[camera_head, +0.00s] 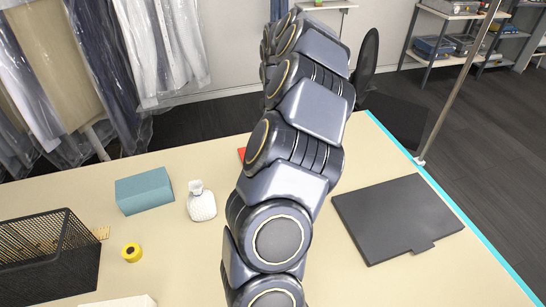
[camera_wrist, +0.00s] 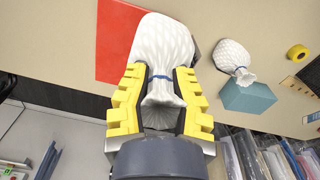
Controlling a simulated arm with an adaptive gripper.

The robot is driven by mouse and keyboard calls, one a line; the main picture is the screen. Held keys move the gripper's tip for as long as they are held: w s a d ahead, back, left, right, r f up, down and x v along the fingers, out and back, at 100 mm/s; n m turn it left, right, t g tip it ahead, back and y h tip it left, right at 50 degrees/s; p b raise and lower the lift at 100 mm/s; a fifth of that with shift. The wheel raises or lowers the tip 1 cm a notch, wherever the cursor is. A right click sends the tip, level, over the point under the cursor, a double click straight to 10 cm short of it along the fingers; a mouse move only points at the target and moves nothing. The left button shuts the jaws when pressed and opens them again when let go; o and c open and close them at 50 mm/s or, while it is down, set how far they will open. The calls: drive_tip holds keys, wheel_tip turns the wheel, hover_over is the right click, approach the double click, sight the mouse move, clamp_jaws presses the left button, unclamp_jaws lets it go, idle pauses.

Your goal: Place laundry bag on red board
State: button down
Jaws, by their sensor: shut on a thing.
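My gripper (camera_wrist: 159,82), with yellow stepped fingers, is shut on the neck of a white quilted laundry bag (camera_wrist: 160,46) tied with a blue band. The red board (camera_wrist: 118,38) lies on the table beyond the bag in the wrist view; the bag overlaps its right part. I cannot tell whether the bag touches the board. In the head view only a small corner of the red board (camera_head: 241,153) shows beside my arm; the gripper and held bag are hidden there.
A second white tied bag (camera_head: 201,202) stands near a teal box (camera_head: 144,191), a yellow tape roll (camera_head: 132,252) and a black mesh basket (camera_head: 50,255). A dark flat panel (camera_head: 395,215) lies at right. A metal pole (camera_head: 455,90) rises by the table edge. Garments (camera_head: 165,45) hang behind.

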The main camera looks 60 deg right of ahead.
drive_tip(key=shift+w+d+f, duration=1.05)
drive_tip(key=shift+d+f, duration=0.85)
drive_tip(key=shift+f, duration=0.2)
drive_tip(key=shift+w+d+f, duration=1.1)
drive_tip(key=shift+d+f, duration=0.85)
drive_tip(key=shift+f, duration=0.1)
drive_tip(key=shift+w+d+f, duration=1.05)
drive_tip(key=shift+d+f, duration=0.85)
drive_tip(key=shift+f, duration=0.2)
drive_tip(key=shift+f, duration=0.15)
drive_tip(key=c, duration=1.1)
unclamp_jaws()
